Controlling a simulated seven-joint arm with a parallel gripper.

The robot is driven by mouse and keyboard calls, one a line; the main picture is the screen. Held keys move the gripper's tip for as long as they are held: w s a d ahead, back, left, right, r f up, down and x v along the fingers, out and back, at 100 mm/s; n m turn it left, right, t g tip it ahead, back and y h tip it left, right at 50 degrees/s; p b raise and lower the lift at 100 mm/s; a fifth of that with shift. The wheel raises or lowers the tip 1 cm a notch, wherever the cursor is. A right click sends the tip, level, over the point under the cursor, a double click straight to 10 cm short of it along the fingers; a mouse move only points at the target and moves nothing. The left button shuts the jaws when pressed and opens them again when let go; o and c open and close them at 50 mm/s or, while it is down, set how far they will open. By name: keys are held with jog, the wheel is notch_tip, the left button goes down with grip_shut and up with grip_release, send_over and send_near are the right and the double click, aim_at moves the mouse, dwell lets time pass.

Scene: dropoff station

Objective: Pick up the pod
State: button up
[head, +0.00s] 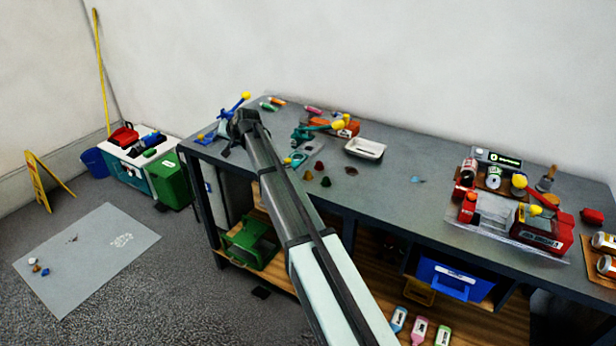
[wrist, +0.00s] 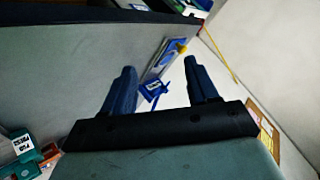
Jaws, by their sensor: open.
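My gripper (head: 238,132) is over the far left end of the grey workbench (head: 400,205). In the wrist view my gripper (wrist: 163,78) is open, with its two dark fingers well apart and nothing held. Between and beyond the fingers is a blue device (wrist: 153,87) with a yellow knob; in the head view its blue lever with a yellow knob (head: 245,97) rises beside my gripper. I cannot tell which thing is the pod. Small dark cone-shaped pieces (head: 308,176) lie on the bench near my arm, apart from the gripper. My arm hides part of the bench.
A teal and orange device (head: 318,129) and a white tray (head: 364,148) stand on the bench. A red press (head: 537,230) is at the right. Bins (head: 172,182) stand on the floor at left. The bench between tray and press is mostly clear.

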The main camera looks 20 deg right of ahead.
jog(key=s+d+r+m+g+h, duration=0.25)
jog(key=s+d, duration=0.25)
jog(key=d, duration=0.4)
jog(key=s+d+r+m+g+h, duration=0.1)
jog(key=s+d+m+g, duration=0.2)
jog(key=d, duration=0.6)
jog(key=s+d+r+m+g+h, duration=0.1)
jog(key=s+d+r+g+h, duration=0.15)
jog(key=s+d, duration=0.5)
jog(key=y, duration=0.1)
send_over(309, 174)
jog(key=shift+g, duration=0.3)
jog(key=f, duration=0.5)
jog(key=d+f, duration=0.1)
jog(key=f, duration=0.1)
jog(key=shift+f, duration=0.4)
jog(key=shift+a+f, duration=0.2)
jog(key=shift+f, duration=0.85)
jog(key=shift+a+f, duration=0.15)
jog(key=shift+f, duration=0.85)
jog(key=shift+a+f, duration=0.2)
jog(key=shift+f, duration=0.85)
jog(key=c, duration=0.9)
